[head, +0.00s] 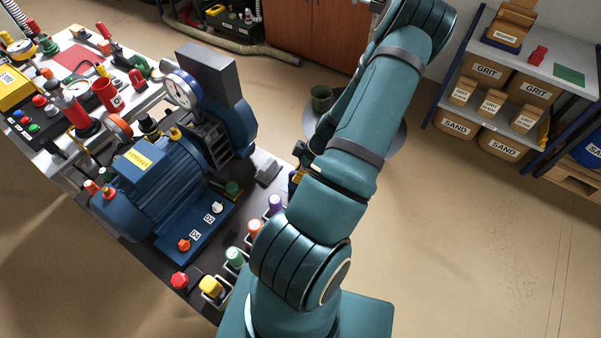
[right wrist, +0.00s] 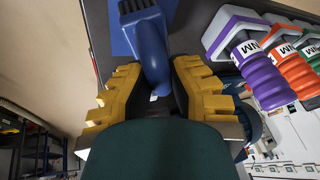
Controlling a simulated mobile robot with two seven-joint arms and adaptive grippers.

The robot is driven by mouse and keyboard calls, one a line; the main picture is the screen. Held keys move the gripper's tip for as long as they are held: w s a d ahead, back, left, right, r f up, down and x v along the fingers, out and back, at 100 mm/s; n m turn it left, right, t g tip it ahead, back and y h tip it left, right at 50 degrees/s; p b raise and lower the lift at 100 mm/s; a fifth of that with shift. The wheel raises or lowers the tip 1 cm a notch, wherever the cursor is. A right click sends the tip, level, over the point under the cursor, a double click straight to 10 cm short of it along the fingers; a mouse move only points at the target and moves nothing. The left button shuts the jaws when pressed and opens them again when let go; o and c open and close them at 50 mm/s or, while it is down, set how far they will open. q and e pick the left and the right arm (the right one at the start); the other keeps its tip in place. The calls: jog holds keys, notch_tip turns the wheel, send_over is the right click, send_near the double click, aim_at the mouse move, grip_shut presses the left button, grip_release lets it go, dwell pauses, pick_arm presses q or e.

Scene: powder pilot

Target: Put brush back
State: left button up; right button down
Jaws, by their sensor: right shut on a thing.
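The blue brush (right wrist: 150,42) is in the right wrist view, with its handle between the two yellow fingers of my right gripper (right wrist: 157,78). The gripper is shut on the handle, and the dark end of the brush points to the top of that view. In the head view my right gripper (head: 297,178) shows only as a small yellow and dark patch beside my arm, at the edge of the dark bench. The brush is hard to make out there. My left gripper is not in view.
A blue machine (head: 160,180) with a gauge (head: 182,89) fills the bench's left. A shelf of labelled boxes (head: 485,72) stands far right.

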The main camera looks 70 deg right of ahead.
jog(key=shift+f, duration=0.2)
jog(key=c, duration=1)
grip_release()
jog(key=shift+r, duration=0.15)
jog(key=p+v, duration=0.2)
jog(key=v, duration=1)
